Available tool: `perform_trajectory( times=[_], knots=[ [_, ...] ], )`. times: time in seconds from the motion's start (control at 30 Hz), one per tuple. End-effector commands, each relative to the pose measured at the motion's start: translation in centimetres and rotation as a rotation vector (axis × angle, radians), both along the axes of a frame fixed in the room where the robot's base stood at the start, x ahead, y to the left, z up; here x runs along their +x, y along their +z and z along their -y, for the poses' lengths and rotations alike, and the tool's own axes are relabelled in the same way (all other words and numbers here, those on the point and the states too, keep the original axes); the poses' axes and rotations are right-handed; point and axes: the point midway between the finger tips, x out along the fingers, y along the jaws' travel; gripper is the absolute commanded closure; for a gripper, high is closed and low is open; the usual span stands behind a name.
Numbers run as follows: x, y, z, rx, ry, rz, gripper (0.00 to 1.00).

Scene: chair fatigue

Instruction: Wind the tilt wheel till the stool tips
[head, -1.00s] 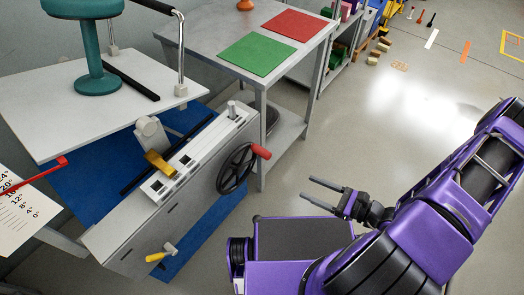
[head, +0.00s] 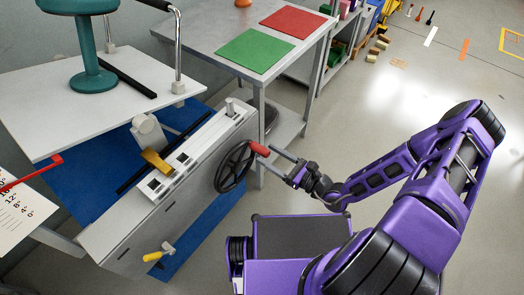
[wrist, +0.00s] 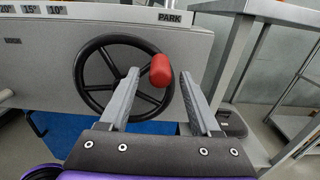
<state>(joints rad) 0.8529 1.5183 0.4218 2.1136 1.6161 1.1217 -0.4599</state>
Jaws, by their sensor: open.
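The tilt wheel (head: 234,168) is a black spoked handwheel on the side of the grey machine, with a red knob (head: 259,149) at its upper right rim. It also shows in the wrist view (wrist: 112,80), with the red knob (wrist: 161,70) between my finger lines. My gripper (head: 281,161) is open, its fingertips close to the knob; I cannot tell whether they touch it. In the wrist view my gripper (wrist: 158,75) has a finger on each side of the knob. The teal stool (head: 93,80) stands upright on the white platform (head: 45,110), its top cut off.
A red pointer (head: 35,174) is beside an angle scale (head: 22,205) at left. A yellow-handled lever (head: 155,256) is low on the machine. A grey table (head: 215,31) with green and red mats stands behind the wheel.

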Motion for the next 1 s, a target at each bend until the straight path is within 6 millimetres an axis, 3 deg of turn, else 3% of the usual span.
perform_trajectory(
  times=[0.23, 0.6, 0.93, 1.0],
  knots=[
    [1.8, -0.1, -2.3, 0.000, 0.001, 0.000, 0.36],
    [2.1, 0.0, -2.7, 0.000, 0.000, 0.000, 0.38],
    [2.1, 0.0, -2.7, 0.000, 0.000, 0.000, 0.97],
    [2.1, 0.0, -2.7, 0.000, 0.000, 0.000, 1.00]
  ],
)
